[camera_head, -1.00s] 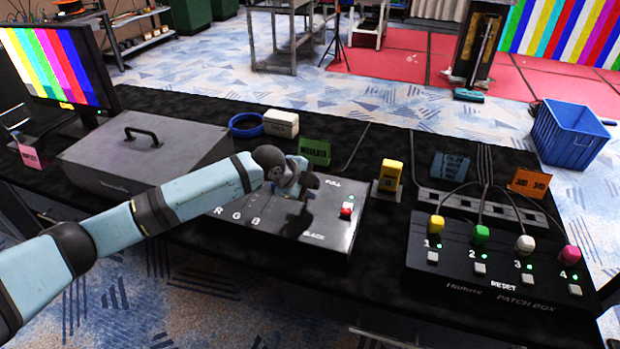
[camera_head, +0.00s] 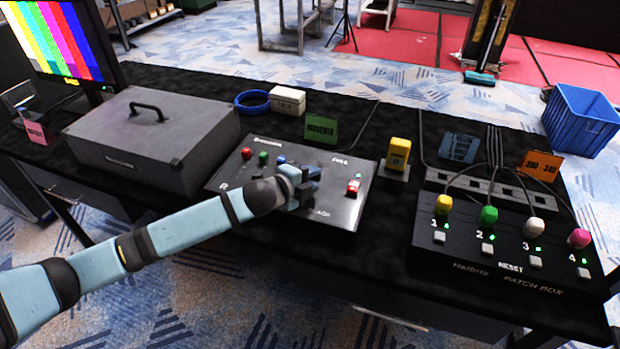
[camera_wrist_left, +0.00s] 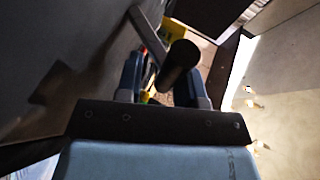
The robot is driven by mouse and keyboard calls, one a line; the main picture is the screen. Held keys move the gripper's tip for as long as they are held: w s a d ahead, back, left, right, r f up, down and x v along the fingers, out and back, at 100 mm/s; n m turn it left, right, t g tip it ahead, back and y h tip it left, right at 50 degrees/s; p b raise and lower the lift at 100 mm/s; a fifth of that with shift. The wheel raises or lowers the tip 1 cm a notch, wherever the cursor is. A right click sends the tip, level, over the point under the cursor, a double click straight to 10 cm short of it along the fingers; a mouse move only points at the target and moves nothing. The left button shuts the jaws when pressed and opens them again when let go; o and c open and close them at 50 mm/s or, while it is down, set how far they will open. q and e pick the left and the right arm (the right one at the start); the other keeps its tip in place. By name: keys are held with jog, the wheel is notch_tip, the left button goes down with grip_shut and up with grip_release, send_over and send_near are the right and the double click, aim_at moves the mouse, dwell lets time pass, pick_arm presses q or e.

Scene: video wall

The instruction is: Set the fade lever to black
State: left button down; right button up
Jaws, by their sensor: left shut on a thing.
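The control panel (camera_head: 275,217) is a dark sloped box on the table in the head view. It has red, green and blue knobs, a red button (camera_head: 353,188), a "FULL" label at its far side and a partly hidden "BLACK" label at its near side. My left gripper (camera_head: 308,184) is over the panel between these labels and hides the fade lever there. In the left wrist view, the lever's dark round handle (camera_wrist_left: 181,62) and grey shaft (camera_wrist_left: 147,33) show between the fingers of my left gripper (camera_wrist_left: 162,78), which is shut on it. My right gripper is out of view.
A grey case (camera_head: 150,150) stands left of the panel, near a colour-bar monitor (camera_head: 58,40). A yellow device (camera_head: 398,155) and a patch box (camera_head: 510,245) with coloured plugs stand to the right. A green sign (camera_head: 321,130) is behind the panel.

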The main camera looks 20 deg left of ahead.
pick_arm(q)
jog(key=shift+w, duration=0.1)
dwell(0.3)
jog(key=c, duration=0.8)
grip_release()
jog(key=shift+c, duration=0.2)
jog(key=shift+o, duration=0.6)
jog(key=shift+w+f, duration=0.15)
jog(key=shift+f, duration=0.05)
jog(key=shift+r, duration=0.1)
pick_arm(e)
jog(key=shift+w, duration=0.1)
pick_arm(q)
jog(key=shift+s, duration=0.2)
jog(key=p+v, duration=0.1)
jog(key=v, duration=1.2)
jog(key=shift+s+p, duration=0.2)
jog(key=shift+p, duration=0.1)
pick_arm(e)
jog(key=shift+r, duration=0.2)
pick_arm(q)
jog(key=shift+a+r, duration=0.1)
